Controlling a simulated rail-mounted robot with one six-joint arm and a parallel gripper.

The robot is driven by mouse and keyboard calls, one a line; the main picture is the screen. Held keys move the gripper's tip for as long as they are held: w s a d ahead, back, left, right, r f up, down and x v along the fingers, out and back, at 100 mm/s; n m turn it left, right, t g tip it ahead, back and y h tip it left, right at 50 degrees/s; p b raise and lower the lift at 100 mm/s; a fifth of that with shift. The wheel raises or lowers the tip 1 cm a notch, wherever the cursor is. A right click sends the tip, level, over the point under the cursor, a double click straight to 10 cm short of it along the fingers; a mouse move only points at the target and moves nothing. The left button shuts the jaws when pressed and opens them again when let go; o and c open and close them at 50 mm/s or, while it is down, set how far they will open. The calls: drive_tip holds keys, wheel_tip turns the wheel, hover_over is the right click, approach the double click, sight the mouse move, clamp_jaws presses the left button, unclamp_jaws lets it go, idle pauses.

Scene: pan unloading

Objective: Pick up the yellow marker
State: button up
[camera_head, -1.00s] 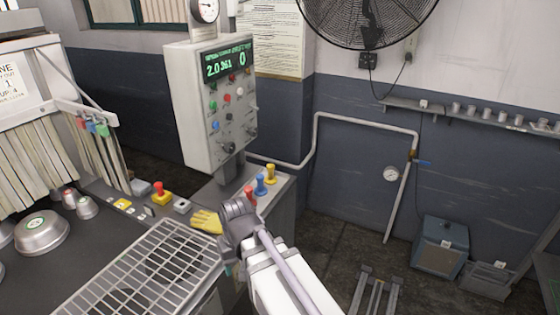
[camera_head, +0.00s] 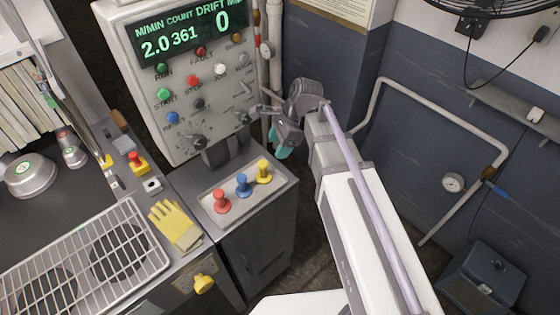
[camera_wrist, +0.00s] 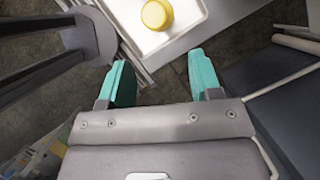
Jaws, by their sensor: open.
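The yellow marker (camera_head: 264,171) stands upright in a light tray (camera_head: 225,217) on a grey cabinet, at the right end of a row with a blue marker (camera_head: 242,185) and a red marker (camera_head: 222,201). In the wrist view the yellow marker (camera_wrist: 157,14) shows from above as a round top near the upper edge. My gripper (camera_wrist: 165,75) is open and empty, its teal fingertips apart and short of the marker. In the head view my gripper (camera_head: 277,150) is just above and right of the yellow marker, not touching it.
The control panel (camera_head: 185,85) with knobs and levers stands close left of my gripper. A yellow glove (camera_head: 175,225) and a wire rack (camera_head: 85,255) lie on the bench at left. A wall pipe (camera_head: 440,112) runs at right. Floor room is open right of the cabinet.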

sight(263, 169)
drive_tip(key=shift+m, duration=0.3)
drive_tip(key=b+x, duration=0.1)
drive_tip(key=x, duration=0.1)
drive_tip(key=b+x, duration=0.4)
drive_tip(key=shift+s+a+r, duration=0.1)
drive_tip(key=shift+s+a, duration=0.25)
drive_tip(key=shift+a, duration=0.05)
drive_tip(key=b+x, duration=0.5)
drive_tip(key=shift+w, duration=0.1)
drive_tip(key=shift+r, duration=0.1)
clamp_jaws()
wheel_tip(263, 169, up, 28)
drive_tip(key=p, duration=2.8)
